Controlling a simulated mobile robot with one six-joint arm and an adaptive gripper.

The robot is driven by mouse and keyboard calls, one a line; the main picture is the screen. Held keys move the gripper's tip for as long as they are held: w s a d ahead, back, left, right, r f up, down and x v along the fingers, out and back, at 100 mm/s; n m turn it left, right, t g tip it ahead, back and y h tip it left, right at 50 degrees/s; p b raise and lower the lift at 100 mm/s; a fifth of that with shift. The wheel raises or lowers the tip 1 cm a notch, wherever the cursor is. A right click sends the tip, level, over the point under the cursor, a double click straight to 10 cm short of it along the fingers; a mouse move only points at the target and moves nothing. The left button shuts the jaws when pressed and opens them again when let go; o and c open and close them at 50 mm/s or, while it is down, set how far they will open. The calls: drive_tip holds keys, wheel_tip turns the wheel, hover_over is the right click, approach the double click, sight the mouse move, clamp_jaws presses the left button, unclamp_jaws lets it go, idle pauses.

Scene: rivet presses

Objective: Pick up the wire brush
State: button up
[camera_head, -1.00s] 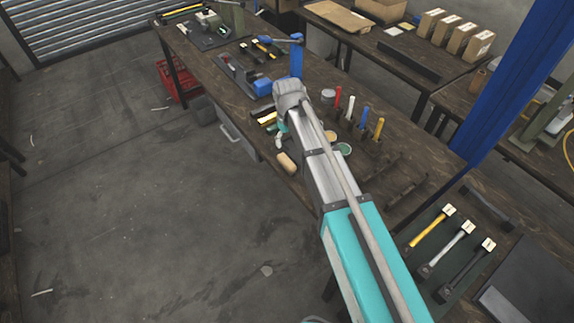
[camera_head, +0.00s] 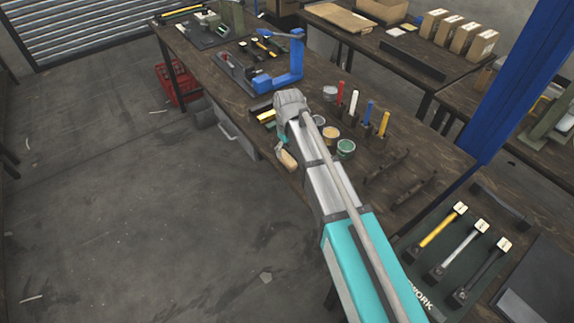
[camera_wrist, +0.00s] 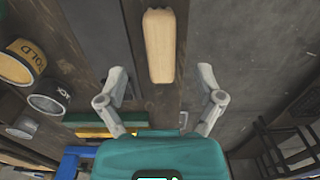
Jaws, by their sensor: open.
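The wire brush shows as a pale wooden block with rounded ends (camera_wrist: 160,45) at the top centre of the wrist view. In the head view it lies near the table's front edge (camera_head: 289,160), beside my arm. Its bristles do not show. My gripper (camera_wrist: 161,78) is open and empty, with its two fingers spread to either side of the lower end of the block in the picture. A gap lies between each finger and the block. In the head view my arm largely hides the gripper.
Several cans, including a green one (camera_head: 345,149), and upright coloured-handled tools (camera_head: 368,112) stand right of my arm. A blue press (camera_head: 290,68) stands behind.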

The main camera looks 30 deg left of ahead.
sight(287, 157)
drive_tip(key=shift+f, duration=0.4)
drive_tip(key=f+b, duration=0.1)
drive_tip(key=b, duration=0.1)
drive_tip(key=f+b, duration=0.2)
drive_tip(key=shift+w+a+f, duration=0.15)
drive_tip(key=shift+a+f, duration=0.1)
drive_tip(key=shift+a, duration=0.1)
drive_tip(key=shift+f+b, duration=0.75)
drive_tip(key=shift+f, duration=0.1)
clamp_jaws()
idle(0.4)
drive_tip(key=shift+r, duration=0.25)
